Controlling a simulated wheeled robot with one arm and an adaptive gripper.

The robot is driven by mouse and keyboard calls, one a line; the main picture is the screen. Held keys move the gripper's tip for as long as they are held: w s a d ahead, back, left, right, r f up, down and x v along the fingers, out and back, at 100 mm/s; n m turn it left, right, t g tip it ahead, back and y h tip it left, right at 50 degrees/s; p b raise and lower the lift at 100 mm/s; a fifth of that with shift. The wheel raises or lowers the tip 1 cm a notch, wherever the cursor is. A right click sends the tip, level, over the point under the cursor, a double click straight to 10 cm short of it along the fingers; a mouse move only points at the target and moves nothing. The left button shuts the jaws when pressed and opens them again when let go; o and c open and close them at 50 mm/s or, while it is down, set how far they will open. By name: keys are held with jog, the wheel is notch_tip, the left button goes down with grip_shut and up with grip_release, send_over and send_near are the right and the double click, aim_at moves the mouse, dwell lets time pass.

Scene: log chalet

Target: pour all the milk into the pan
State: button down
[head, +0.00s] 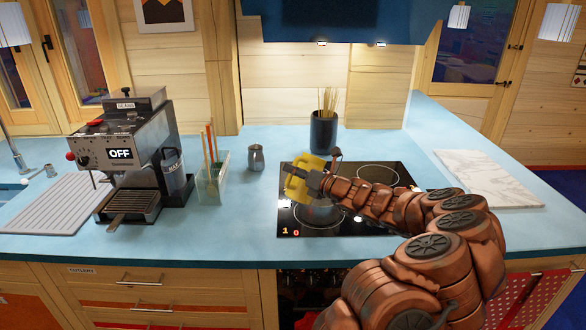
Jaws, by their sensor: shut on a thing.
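My gripper (313,183) reaches in from the right over the black cooktop (300,228). It is shut on a yellow container (302,172), which looks tilted. No milk shows, and I cannot tell what is inside the container.
A small metal pitcher (256,158) and a glass holder with coloured sticks (212,180) stand left of the cooktop. A coffee machine (125,155) is farther left. A dark utensil pot (323,131) stands behind. A white marble board (487,178) lies right.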

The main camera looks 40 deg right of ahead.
aim_at(308, 167)
jog(key=shift+d+r+m+p, duration=0.25)
jog(key=shift+m+p, duration=0.45)
jog(key=shift+p, duration=0.7)
jog(key=shift+w+d+m, duration=0.15)
jog(key=shift+d+m, duration=0.3)
jog(key=shift+m, duration=0.45)
jog(key=shift+w+d+m, duration=0.1)
jog(key=shift+d+m, duration=0.35)
jog(key=shift+m, duration=0.45)
jog(key=shift+w+d+f+m, duration=0.1)
jog(key=shift+d+f+m, duration=0.1)
jog(key=shift+d+m, duration=0.4)
jog(key=shift+w+d+f+m, duration=0.15)
jog(key=shift+d+f+m, duration=0.4)
jog(key=shift+d+m, duration=0.35)
jog(key=shift+w+d+f+m, duration=0.15)
jog(key=shift+d+f+m, duration=0.45)
jog(key=shift+m, duration=0.4)
jog(key=shift+w+d+r+m, duration=0.15)
jog(key=shift+d+r+m, duration=0.4)
jog(key=shift+d+m, duration=0.3)
jog(key=shift+d, duration=0.1)
